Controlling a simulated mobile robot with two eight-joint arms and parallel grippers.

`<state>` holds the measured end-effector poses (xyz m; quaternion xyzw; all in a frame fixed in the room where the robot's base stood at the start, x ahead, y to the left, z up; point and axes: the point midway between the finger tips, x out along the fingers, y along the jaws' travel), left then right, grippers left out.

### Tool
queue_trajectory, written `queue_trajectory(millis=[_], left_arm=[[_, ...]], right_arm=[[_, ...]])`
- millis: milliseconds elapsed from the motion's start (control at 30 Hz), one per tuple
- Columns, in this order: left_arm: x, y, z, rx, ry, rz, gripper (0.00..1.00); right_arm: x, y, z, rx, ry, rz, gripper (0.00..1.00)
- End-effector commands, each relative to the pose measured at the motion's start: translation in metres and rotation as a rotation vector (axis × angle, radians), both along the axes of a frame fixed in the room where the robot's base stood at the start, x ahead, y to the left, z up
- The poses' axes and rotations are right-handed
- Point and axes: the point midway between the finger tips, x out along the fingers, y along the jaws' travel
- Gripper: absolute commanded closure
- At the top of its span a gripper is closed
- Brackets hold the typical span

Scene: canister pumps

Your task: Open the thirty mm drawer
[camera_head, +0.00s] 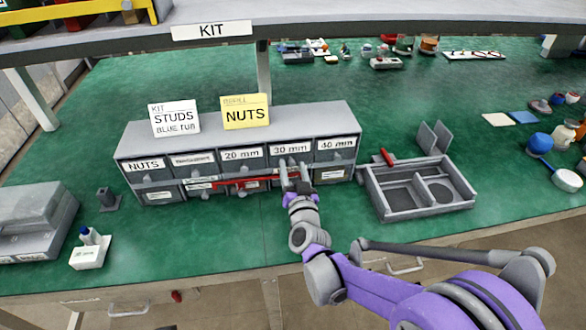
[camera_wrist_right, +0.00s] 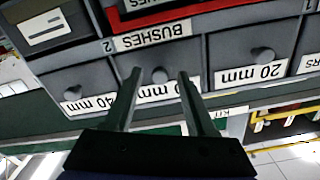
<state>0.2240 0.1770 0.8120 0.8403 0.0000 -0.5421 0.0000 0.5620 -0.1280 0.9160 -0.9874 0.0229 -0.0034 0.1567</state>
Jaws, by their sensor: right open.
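The 30 mm drawer (camera_head: 290,150) is in the upper row of a grey cabinet, between the 20 mm drawer (camera_head: 242,154) and the 40 mm drawer (camera_head: 336,144). It looks shut, its front level with its neighbours. My right gripper (camera_head: 289,170) is open at its front. The right wrist view is upside down. There the two fingers (camera_wrist_right: 160,78) stand either side of the drawer's round knob (camera_wrist_right: 160,75), with no visible grip on it. The fingers partly hide the drawer's label (camera_wrist_right: 160,92). My left gripper is not in view.
A red strip (camera_head: 240,181) runs along the lower row, close to my right gripper. A STUDS card (camera_head: 174,118) and a NUTS card (camera_head: 246,112) stand on the cabinet. A grey divided tray (camera_head: 415,205) is at the right. Green bench top is clear in front.

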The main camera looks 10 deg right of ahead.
Motion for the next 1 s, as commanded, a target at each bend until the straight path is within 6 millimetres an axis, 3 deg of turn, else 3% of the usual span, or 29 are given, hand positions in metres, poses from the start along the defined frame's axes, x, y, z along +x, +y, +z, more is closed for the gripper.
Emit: queue_trajectory(millis=[233, 567, 1000], left_arm=[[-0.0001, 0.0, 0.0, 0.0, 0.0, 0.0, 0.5], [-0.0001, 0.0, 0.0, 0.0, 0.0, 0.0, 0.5], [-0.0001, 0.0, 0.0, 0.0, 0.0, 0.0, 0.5]], right_arm=[[0.0008, -0.0001, 0.0, 0.0, 0.0, 0.0, 0.44], [0.0005, -0.0001, 0.0001, -0.001, 0.0, 0.0, 1.0], [0.0004, 0.0, 0.0001, -0.001, 0.0, 0.0, 1.0]])
